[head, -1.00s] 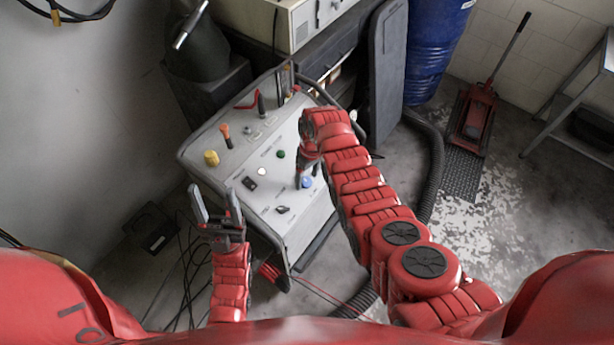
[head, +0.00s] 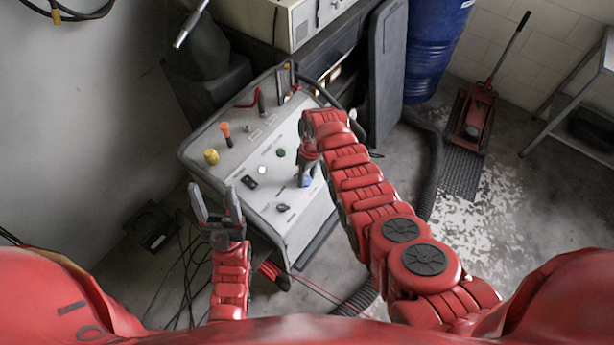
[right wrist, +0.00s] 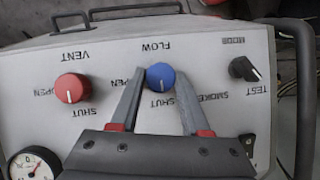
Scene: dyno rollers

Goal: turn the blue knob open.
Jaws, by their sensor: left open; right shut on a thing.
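The blue knob (right wrist: 160,77) sits on the pale panel under the upside-down label FLOW in the right wrist view. Its white mark points toward the bottom of that picture, between the OPEN and SHUT labels. My right gripper (right wrist: 159,83) is shut on the knob, one finger on each side. In the head view the knob (head: 307,181) is partly hidden by my right gripper (head: 304,173). My left gripper (head: 215,207) is open and empty, near the panel's left front edge.
The panel also bears a red knob (right wrist: 72,88) marked VENT, a black switch (right wrist: 244,69) and a gauge (right wrist: 35,163). A yellow knob (head: 211,157) and an orange-topped lever (head: 226,132) stand further left. A red floor jack (head: 473,113) and blue barrel (head: 432,50) are at the back right.

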